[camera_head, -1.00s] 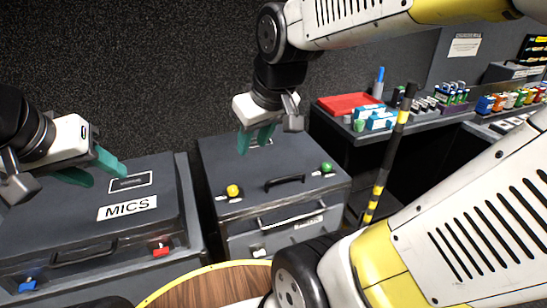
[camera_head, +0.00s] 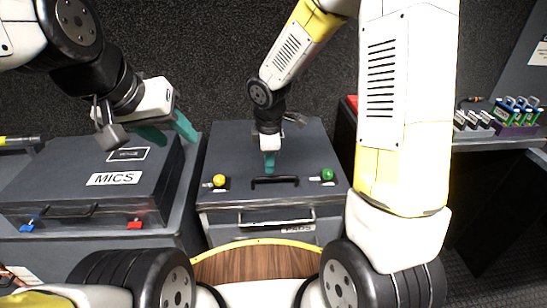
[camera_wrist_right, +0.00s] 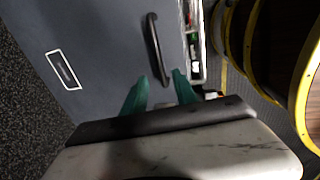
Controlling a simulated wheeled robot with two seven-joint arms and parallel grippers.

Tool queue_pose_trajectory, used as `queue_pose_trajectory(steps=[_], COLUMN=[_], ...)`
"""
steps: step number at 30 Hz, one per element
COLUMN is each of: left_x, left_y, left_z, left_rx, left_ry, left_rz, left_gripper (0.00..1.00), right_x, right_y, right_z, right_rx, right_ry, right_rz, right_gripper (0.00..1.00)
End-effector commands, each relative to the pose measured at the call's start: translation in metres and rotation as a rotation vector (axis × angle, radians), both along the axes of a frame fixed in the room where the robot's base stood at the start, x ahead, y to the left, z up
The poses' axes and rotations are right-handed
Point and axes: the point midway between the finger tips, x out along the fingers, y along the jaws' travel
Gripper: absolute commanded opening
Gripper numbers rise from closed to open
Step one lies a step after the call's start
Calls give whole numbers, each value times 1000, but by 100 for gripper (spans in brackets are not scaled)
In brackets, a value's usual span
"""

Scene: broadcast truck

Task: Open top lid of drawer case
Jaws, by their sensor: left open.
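The drawer case (camera_head: 240,147) is dark grey and stands in the middle of the head view, its top lid closed. A black handle (camera_head: 275,180) lies near the lid's front edge, between a yellow latch (camera_head: 219,181) and a green latch (camera_head: 327,175). My right gripper (camera_head: 269,162) is just above the lid, behind the handle. In the right wrist view its teal fingers are apart (camera_wrist_right: 161,82), with the handle (camera_wrist_right: 153,48) near their tips; contact cannot be told. My left gripper (camera_head: 172,132) is open and empty above the MICS case.
The MICS case (camera_head: 60,187) with blue and red latches sits on a grey surface at left. A round wooden top (camera_head: 255,263) with a yellow rim is in front. A shelf at right carries small coloured items (camera_head: 517,112). A dark wall stands behind.

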Motion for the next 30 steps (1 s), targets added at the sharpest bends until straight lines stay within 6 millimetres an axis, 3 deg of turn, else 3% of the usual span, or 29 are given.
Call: queue_pose_trajectory(steps=[12,23,28,30], left_x=[0,0,0,0], left_y=[0,0,0,0], left_z=[0,0,0,0], left_rx=[0,0,0,0], left_ry=[0,0,0,0], left_rz=[0,0,0,0], left_gripper=[45,45,45,45], right_x=[11,13,13,13], right_y=[0,-1,-1,-1], right_z=[-60,-67,-67,-67], right_rx=[0,1,1,1], right_ry=[3,1,1,1], right_rz=[-3,-5,-5,-5], right_gripper=[34,34,5,0])
